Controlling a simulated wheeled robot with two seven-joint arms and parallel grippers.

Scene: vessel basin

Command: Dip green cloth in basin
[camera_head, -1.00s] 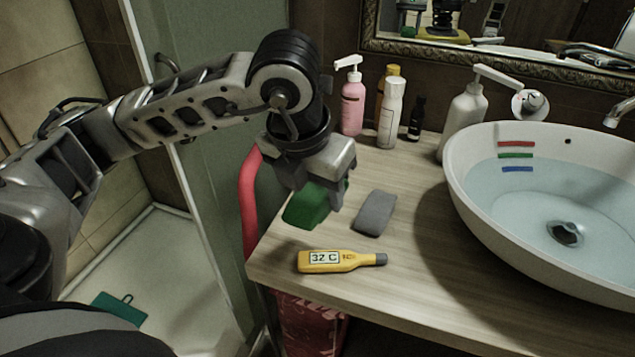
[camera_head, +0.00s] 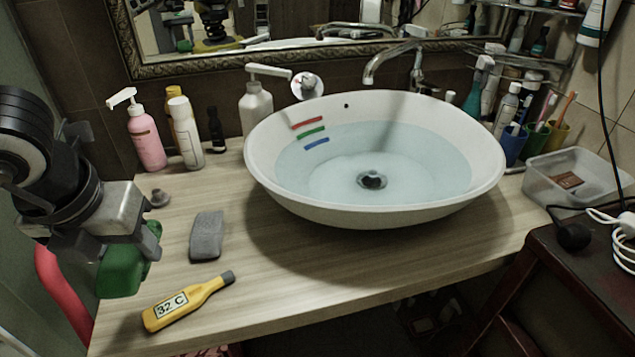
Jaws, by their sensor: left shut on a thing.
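The green cloth (camera_head: 122,277) is held in my left gripper (camera_head: 128,243) at the left edge of the counter. My left gripper is shut on it, and the cloth hangs just below the jaws. The white oval basin (camera_head: 262,183) stands on the counter to the right of the gripper, with clear water (camera_head: 420,172) in it. Red, green and blue marks show on its inner wall, and a dark drain sits at its bottom. My right gripper is not in view.
Pink (camera_head: 147,140) and white (camera_head: 186,132) bottles and a pump dispenser (camera_head: 256,104) stand behind. The tap (camera_head: 392,58) overhangs the basin's back. A clear tray (camera_head: 575,178) is right.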

